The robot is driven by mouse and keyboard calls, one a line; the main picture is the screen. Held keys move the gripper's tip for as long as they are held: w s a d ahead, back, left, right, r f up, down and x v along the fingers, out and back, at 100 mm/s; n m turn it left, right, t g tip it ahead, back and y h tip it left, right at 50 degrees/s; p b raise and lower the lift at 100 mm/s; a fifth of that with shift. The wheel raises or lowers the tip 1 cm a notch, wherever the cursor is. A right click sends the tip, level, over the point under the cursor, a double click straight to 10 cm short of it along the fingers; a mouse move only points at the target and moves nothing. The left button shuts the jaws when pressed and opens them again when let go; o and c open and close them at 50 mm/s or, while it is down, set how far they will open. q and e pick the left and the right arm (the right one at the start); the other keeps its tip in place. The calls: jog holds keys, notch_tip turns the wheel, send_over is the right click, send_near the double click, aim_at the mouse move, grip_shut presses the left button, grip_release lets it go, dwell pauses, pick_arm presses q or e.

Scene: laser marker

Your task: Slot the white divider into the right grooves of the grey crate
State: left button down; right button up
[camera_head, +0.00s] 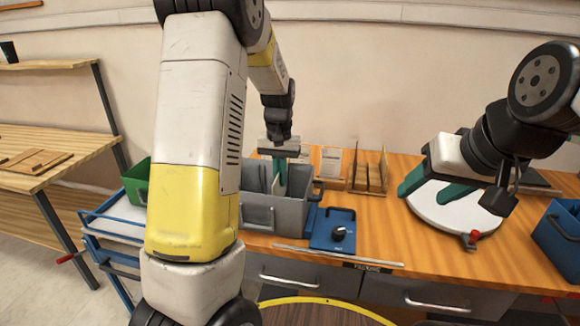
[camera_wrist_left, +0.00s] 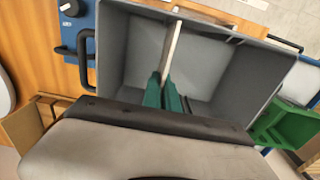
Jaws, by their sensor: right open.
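The grey crate (camera_head: 262,212) stands on the wooden bench, left of centre in the head view. It also fills much of the left wrist view (camera_wrist_left: 118,60). My left gripper (camera_head: 281,178) reaches down into it. Its green fingers (camera_wrist_left: 168,97) are shut on the white divider (camera_wrist_left: 172,48), which stands upright inside the crate, between its side walls. The fingers hide part of the divider, and I cannot tell whether its edges are in the grooves. My right gripper (camera_head: 430,184) is open and empty above a white round plate at the right.
A blue block with a black knob (camera_head: 338,238) lies right of the crate. A wooden rack (camera_head: 368,175) stands behind it. The white round plate (camera_head: 455,215) and a blue bin (camera_head: 560,235) are further right. A green bin (camera_head: 136,180) is at the left.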

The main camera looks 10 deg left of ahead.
pick_arm(q)
jog(key=shift+f, duration=2.1)
jog(key=c, duration=1.6)
grip_release()
jog(key=shift+r, duration=4.5)
